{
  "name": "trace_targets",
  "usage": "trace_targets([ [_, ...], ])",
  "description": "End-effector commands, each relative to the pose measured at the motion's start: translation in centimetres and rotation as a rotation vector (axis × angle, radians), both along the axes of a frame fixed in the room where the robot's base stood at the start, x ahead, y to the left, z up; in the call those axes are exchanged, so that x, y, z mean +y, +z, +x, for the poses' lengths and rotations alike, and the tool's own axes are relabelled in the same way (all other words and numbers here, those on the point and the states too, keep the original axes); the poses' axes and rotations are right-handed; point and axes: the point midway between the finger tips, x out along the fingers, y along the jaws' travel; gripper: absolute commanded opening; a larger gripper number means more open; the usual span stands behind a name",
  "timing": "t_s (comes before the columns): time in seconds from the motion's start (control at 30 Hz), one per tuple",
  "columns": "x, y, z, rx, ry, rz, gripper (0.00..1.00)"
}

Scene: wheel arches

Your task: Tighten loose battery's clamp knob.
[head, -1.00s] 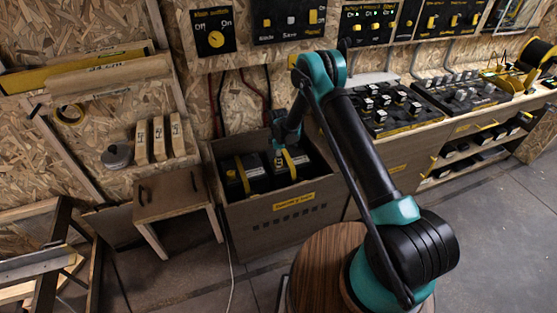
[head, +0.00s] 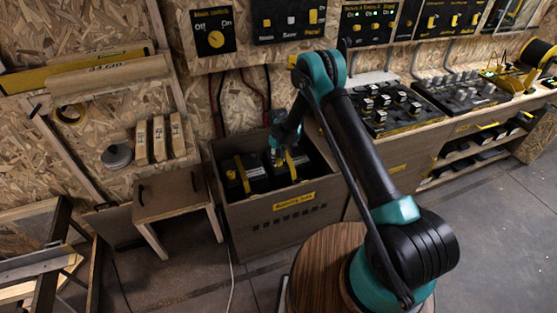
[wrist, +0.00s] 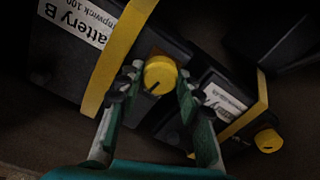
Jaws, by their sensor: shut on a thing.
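Battery B, a black battery with a white label (wrist: 75,20) and a yellow strap (wrist: 112,58), fills the upper left of the wrist view. In the head view it is the right battery (head: 303,166) in a brown box (head: 290,220). Its yellow clamp knob (wrist: 160,72), with a dark mark on its face, sits beside the strap. My gripper (wrist: 155,85) is shut on this knob, one finger on each side. It also shows in the head view (head: 276,156), where the knob is hidden. The other battery (head: 245,180) has its own strap and yellow knob (wrist: 268,140).
The box walls stand close around both batteries. A small wooden stool (head: 172,195) stands left of the box. A workbench (head: 440,140) with switch panels is at the right. Cables hang on the wall behind the box. The floor at the front right is clear.

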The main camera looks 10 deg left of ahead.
Motion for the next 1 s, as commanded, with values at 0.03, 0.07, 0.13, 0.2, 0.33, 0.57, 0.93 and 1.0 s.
trace_targets([
  [0.03,0.02,0.02,0.02,-0.001,-0.044,0.001,0.06],
  [0.07,0.02,0.02,0.02,-0.001,-0.073,0.001,0.06],
  [0.13,0.02,0.02,0.02,-0.001,-0.139,0.001,0.06],
  [0.2,0.02,0.02,0.02,-0.001,-0.206,0.001,0.06],
  [0.33,0.02,0.02,0.02,-0.001,-0.329,0.001,0.06],
  [0.57,0.03,0.02,0.03,-0.001,-0.541,0.001,0.06],
  [0.93,0.03,0.02,0.03,-0.001,-0.799,0.001,0.06],
  [1.0,0.03,0.02,0.03,-0.001,-0.830,0.001,0.06],
])
